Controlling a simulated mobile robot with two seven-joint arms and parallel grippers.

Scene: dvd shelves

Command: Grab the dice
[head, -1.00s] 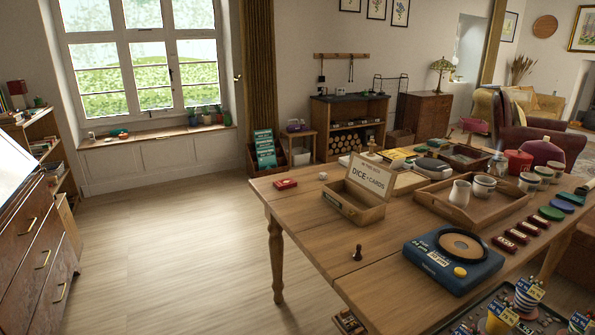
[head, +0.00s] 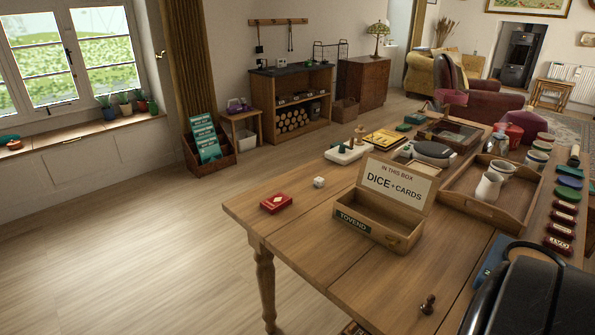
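A small white die (head: 319,182) sits on the wooden table (head: 300,225) near its far left edge. It lies between a red card pack (head: 276,203) and an open wooden box (head: 377,217). A dark, rounded part of my own body shows at the lower right. Neither gripper's fingers are in view.
A wooden tray with white cups (head: 488,187) stands to the right. A small brown pawn-like piece (head: 428,305) stands near the front. Game pieces and boxes crowd the table's far side. The left floor (head: 130,240) is clear.

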